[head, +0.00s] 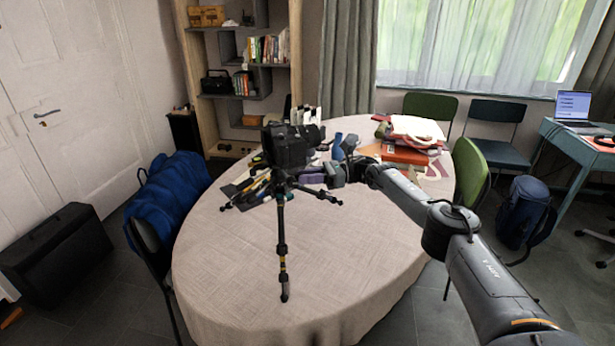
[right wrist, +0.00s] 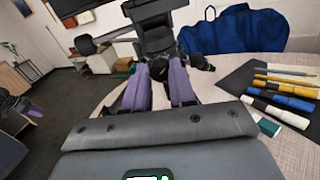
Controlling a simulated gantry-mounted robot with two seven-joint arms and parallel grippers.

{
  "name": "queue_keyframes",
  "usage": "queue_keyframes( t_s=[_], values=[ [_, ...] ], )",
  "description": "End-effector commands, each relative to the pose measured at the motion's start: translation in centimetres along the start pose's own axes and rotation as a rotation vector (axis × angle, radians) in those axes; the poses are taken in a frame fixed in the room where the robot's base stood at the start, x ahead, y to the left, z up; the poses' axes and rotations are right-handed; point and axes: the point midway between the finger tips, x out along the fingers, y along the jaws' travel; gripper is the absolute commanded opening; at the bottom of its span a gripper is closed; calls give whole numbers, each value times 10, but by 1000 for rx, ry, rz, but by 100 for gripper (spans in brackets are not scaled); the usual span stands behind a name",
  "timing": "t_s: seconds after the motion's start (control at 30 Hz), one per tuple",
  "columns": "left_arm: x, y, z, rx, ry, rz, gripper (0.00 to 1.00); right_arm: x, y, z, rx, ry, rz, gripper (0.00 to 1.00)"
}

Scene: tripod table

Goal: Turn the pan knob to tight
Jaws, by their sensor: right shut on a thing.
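A black camera (head: 285,150) sits on a small black tripod (head: 282,235) that stands on the round table. The tripod's dark head (right wrist: 155,30) is close ahead in the right wrist view. My right gripper (head: 308,178) reaches in from the right, just under the camera at the tripod head. Its two purple fingers (right wrist: 162,72) are shut on a small dark part at the base of the head, at the pan knob. The knob is mostly hidden between the fingers, so its turn cannot be read.
The table (head: 225,255) has a pale cloth, clear at the front. Pens (right wrist: 285,95) on a dark sheet lie near the tripod. Books and papers (head: 408,145) lie at the back right. Chairs stand around, one with a blue bag (head: 168,200) at the left.

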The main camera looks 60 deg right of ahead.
Motion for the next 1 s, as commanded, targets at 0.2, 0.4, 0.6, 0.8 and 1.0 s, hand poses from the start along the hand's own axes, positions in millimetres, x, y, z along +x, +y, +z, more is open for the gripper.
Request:
queue_keyframes(
  t_s=[0.2,0.4,0.6,0.8,1.0],
  values=[
    [0,-1,0,6,-1,-4,46,0,0,0,0,0,0,45],
    [0,-3,1,12,-2,-9,46,0,0,0,-1,0,0,51],
    [0,-3,1,13,-2,-10,46,-2,0,0,-1,0,-1,51],
    [-3,-3,0,11,-2,-8,46,-22,-1,0,-1,1,-4,51],
    [-3,-1,0,4,0,-3,46,-59,0,-1,-2,2,-4,51]
  ],
)
